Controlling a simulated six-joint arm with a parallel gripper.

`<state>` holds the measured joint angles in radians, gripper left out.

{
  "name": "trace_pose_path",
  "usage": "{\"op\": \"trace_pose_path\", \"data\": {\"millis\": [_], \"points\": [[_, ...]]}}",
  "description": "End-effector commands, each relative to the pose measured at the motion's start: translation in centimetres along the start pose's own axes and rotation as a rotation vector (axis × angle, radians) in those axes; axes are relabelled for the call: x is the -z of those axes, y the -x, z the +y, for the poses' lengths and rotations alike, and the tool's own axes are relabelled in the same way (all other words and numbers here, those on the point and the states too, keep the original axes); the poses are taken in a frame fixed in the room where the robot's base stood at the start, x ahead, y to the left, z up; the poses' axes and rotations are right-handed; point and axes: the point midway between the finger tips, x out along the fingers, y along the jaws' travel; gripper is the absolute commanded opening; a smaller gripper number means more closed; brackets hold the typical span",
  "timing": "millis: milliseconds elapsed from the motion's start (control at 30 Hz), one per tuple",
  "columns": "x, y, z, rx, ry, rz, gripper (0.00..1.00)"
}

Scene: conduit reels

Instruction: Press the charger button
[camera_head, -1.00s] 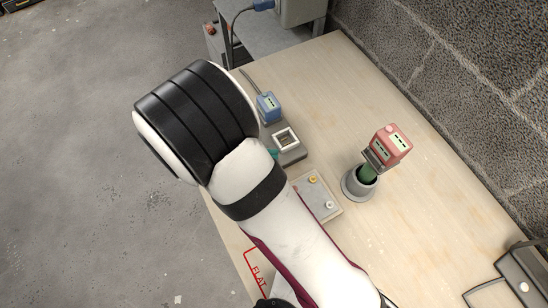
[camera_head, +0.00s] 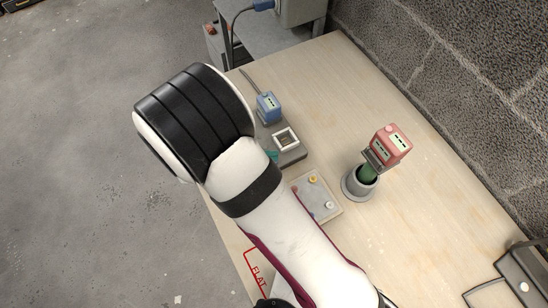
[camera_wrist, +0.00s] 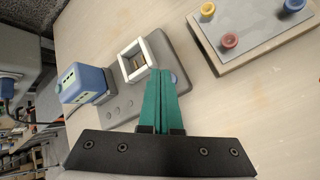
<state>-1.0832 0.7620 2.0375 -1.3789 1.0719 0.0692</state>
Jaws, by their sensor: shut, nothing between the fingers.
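The charger is a grey base (camera_wrist: 178,52) with a white-framed square slot (camera_wrist: 133,60) that holds no battery. A blue battery pack (camera_wrist: 85,85) sits at its other end. A round grey-blue button (camera_wrist: 174,79) shows just right of my fingertips, partly hidden by them. My gripper (camera_wrist: 160,73) has teal fingers, shut and empty, with their tips over the charger beside the slot. I cannot tell whether they touch it. In the head view the charger (camera_head: 293,156) shows beyond my arm, and only a bit of teal finger is visible.
A plate (camera_head: 322,208) with coloured knobs lies beside the charger. A red battery (camera_head: 392,146) on a green-handled tool stands in a round grey holder (camera_head: 350,188) to the right. A block wall borders the table; a grey metal box (camera_head: 525,275) is at lower right.

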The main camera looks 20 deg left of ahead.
Motion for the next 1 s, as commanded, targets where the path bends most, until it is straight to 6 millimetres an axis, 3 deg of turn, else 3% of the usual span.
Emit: {"op": "trace_pose_path", "data": {"millis": [1000], "points": [[0.37,-0.5,-0.37,0.0,0.0,0.0,0.0]]}}
